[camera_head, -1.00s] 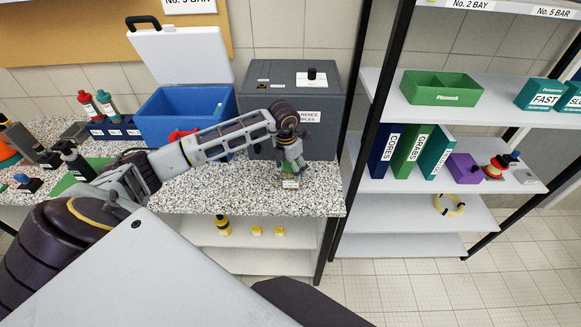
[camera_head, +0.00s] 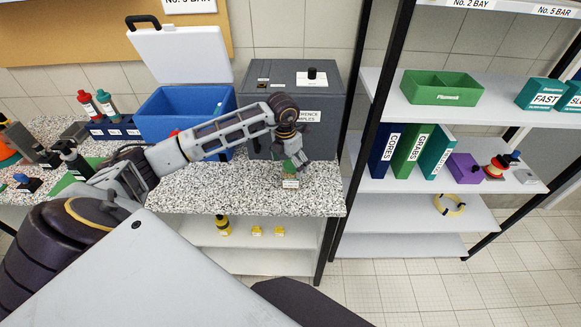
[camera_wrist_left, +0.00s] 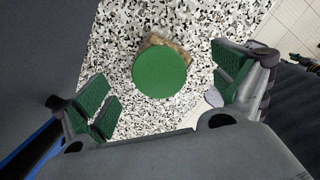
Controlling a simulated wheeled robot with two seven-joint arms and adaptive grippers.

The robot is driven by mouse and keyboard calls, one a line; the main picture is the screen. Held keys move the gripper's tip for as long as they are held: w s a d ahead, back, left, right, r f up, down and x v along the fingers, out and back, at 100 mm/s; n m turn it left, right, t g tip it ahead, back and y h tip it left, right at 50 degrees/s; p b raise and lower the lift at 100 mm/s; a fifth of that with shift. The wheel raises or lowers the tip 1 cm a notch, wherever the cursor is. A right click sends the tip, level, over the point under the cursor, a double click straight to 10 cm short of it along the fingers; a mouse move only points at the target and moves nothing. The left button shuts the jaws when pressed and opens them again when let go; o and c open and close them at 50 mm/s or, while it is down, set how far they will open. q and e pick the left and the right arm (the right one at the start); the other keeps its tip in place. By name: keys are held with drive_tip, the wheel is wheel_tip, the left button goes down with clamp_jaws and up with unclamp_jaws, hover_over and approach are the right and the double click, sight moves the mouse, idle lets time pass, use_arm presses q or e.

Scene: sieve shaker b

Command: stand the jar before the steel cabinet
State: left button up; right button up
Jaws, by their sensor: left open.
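The jar (camera_head: 290,182) has a green lid, a pale label and brownish contents. It stands on the speckled counter, in front of the grey steel cabinet (camera_head: 262,112). In the left wrist view its round lid (camera_wrist_left: 160,73) is seen from above, with a bit of the brown body behind it. My left gripper (camera_head: 296,166) is just above and beside the jar. Its green-padded fingers (camera_wrist_left: 165,90) are spread wide, with gaps on both sides of the lid, and hold nothing. My right gripper is not in view.
A blue box (camera_head: 165,118) with its white lid raised stands left of the cabinet, partly behind my arm. Bottles in a dark rack (camera_head: 113,131) stand farther left. The counter (camera_head: 235,195) is bare around the jar. A shelf unit (camera_head: 400,185) stands to the right.

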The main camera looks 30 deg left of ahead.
use_arm(q)
drive_tip(key=r, duration=0.2)
drive_tip(key=r+b, duration=0.1)
drive_tip(key=r, duration=0.2)
drive_tip(key=s+r, duration=0.1)
drive_tip(key=r, duration=0.2)
drive_tip(key=shift+a+b, duration=0.1)
drive_tip(key=shift+b, duration=0.25)
drive_tip(key=shift+r, duration=0.9)
